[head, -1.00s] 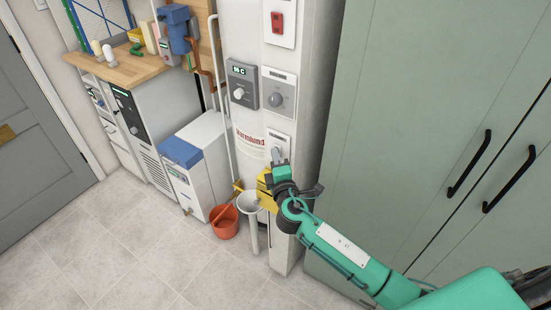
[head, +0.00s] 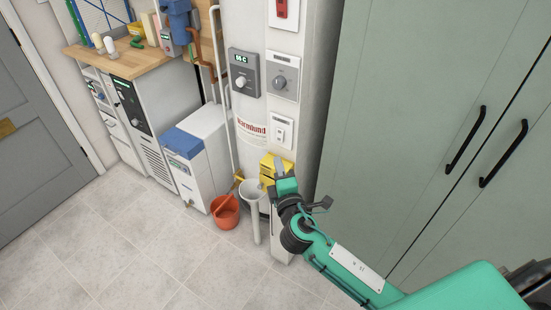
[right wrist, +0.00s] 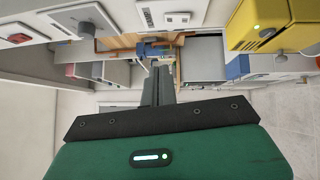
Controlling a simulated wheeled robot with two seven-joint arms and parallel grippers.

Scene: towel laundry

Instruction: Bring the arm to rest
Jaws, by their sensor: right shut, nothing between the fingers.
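My right arm comes in from the lower right in the head view, teal with dark joints. Its gripper (head: 279,163) is shut and empty, in front of the white column and just below a small switch plate (head: 282,131). In the right wrist view the gripper's grey fingers (right wrist: 158,85) are together with nothing between them. A yellow box (head: 277,170) is partly hidden behind the gripper; a yellow box also shows at the upper right of the right wrist view (right wrist: 262,24). My left gripper is not in view.
The white column carries a grey display dial (head: 243,73), a second dial (head: 283,75) and a red switch (head: 282,9). A white pipe (head: 252,195) and orange bucket (head: 226,211) stand below. Green cabinet doors (head: 400,120) are right. Tiled floor (head: 130,240) is open at left.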

